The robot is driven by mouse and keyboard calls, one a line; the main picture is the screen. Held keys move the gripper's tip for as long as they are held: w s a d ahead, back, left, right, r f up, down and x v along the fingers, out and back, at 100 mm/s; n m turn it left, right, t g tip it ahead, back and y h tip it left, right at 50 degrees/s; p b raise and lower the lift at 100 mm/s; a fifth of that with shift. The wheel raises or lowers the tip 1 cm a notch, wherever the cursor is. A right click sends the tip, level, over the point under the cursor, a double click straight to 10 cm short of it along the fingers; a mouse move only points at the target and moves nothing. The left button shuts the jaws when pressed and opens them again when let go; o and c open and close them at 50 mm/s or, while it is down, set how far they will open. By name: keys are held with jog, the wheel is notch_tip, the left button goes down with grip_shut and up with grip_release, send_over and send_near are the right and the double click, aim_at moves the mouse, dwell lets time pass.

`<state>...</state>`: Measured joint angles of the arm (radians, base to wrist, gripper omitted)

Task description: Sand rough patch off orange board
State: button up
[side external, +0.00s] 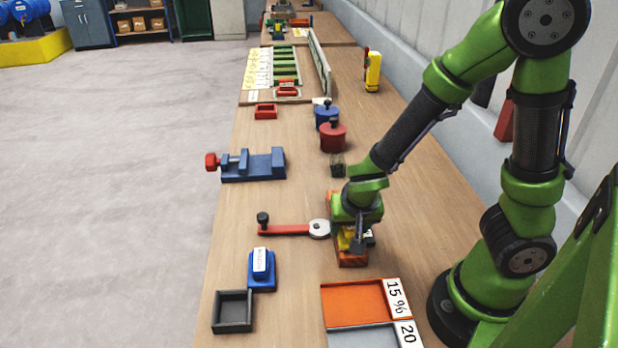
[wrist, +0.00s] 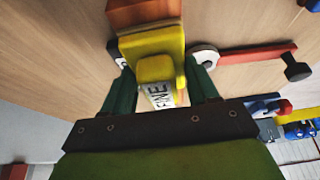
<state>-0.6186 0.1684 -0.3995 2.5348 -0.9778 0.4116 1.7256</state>
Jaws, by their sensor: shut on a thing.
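The orange board (side external: 351,259) lies on the bench under my gripper (side external: 356,236), mostly hidden by it in the side view. One end of the board (wrist: 145,14) shows at the top of the wrist view. My gripper (wrist: 163,88) is shut on a yellow sanding block (wrist: 155,69) with a white label reading "FINE". The yellow block is over the board; I cannot tell if they touch. The rough patch cannot be made out. A blue block (side external: 261,280) with a white-labelled top stands at the front left.
A red lever (side external: 288,229) with a black knob reaches left beside the board. An open grey box (side external: 232,326), an orange tray (side external: 350,302) marked "15 %" and a blue vise (side external: 253,166) are near. Red (side external: 333,138) and blue pots stand behind. Bench between vise and lever is clear.

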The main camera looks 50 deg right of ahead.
jog(key=shift+s+a, duration=0.25)
jog(key=shift+w+d, duration=4.05)
jog(key=shift+d, duration=0.1)
notch_tip(320, 180, up, 8)
jog(key=shift+r, duration=0.15)
jog(key=shift+a, duration=0.2)
